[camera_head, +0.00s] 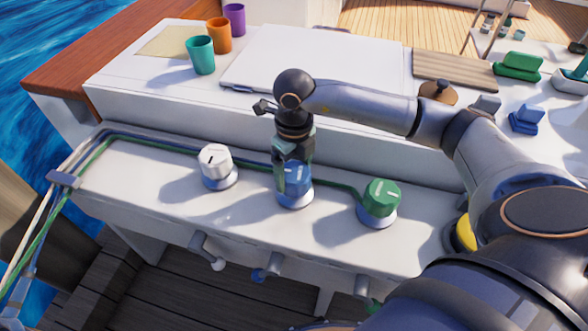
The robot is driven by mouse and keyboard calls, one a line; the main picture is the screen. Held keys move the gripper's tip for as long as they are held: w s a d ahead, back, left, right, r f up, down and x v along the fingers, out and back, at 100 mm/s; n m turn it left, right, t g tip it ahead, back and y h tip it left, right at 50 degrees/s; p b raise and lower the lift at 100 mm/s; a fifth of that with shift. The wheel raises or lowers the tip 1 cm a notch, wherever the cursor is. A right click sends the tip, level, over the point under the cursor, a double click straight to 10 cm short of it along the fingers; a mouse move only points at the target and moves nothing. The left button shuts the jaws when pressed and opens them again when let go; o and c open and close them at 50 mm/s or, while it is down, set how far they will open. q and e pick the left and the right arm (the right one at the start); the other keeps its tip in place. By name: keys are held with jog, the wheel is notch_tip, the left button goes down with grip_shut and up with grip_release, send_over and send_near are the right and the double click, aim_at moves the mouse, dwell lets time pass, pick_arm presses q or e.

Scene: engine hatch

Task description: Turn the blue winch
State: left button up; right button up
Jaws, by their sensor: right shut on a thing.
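The blue winch (297,194) stands in the middle of the row on the white ledge, between a white winch (215,162) and a green winch (381,199). My right gripper (294,178) points down from above and is shut on the blue winch's upper part. Its fingers hide part of the winch's top and sides. My right arm reaches in from the right over the ledge. My left gripper is not in view.
White, blue and green ropes run along the ledge behind the winches. Handles (268,268) stick out of the ledge front below. A raised white hatch (315,60) lies behind. Purple, orange and teal cups (200,56) stand at the back left.

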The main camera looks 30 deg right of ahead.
aim_at(294, 172)
jog(key=shift+r, duration=0.1)
jog(key=o, duration=1.1)
notch_tip(294, 172, up, 12)
jog(key=shift+r+p, duration=0.25)
jog(key=shift+p, duration=0.8)
jog(key=shift+s+f, duration=0.1)
